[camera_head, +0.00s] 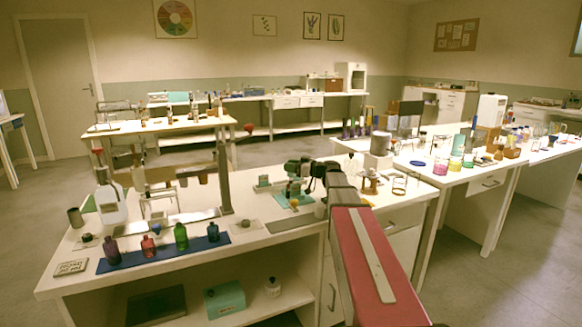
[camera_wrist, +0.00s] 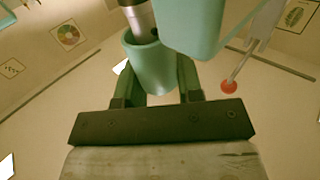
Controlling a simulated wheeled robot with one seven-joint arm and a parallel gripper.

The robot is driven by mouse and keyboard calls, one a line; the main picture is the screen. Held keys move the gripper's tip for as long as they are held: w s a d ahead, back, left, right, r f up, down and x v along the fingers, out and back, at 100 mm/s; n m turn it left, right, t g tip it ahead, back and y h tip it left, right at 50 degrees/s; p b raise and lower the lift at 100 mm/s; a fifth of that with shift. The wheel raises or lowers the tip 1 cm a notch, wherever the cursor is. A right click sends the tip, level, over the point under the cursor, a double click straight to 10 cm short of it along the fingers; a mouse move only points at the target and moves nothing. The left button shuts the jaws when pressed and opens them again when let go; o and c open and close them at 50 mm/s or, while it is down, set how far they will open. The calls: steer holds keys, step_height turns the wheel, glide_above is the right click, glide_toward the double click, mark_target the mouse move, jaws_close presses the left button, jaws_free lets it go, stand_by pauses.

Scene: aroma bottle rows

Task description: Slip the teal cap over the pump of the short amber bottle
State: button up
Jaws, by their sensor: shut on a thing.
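A teal cap (camera_wrist: 150,68), cup-shaped, sits between the two dark green fingers of my gripper (camera_wrist: 157,80) in the wrist view. The gripper is shut on it. A grey metal cylinder (camera_wrist: 140,16) shows at the cap's upper rim; I cannot tell whether it goes inside or passes behind. In the head view my gripper (camera_head: 308,172) is over the right part of the near bench, past my red arm link. The cap is too small to make out there. I cannot pick out the short amber bottle or its pump for certain in either view.
A large teal body (camera_wrist: 203,25) is close above right of the cap in the wrist view, with a red ball (camera_wrist: 229,86) beyond. Purple, pink, green and blue bottles stand on a blue mat (camera_head: 160,258) at the near bench's left. A stand (camera_head: 223,180) rises mid-bench.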

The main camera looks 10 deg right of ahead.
steer(key=shift+f, duration=1.05)
stand_by(0.6)
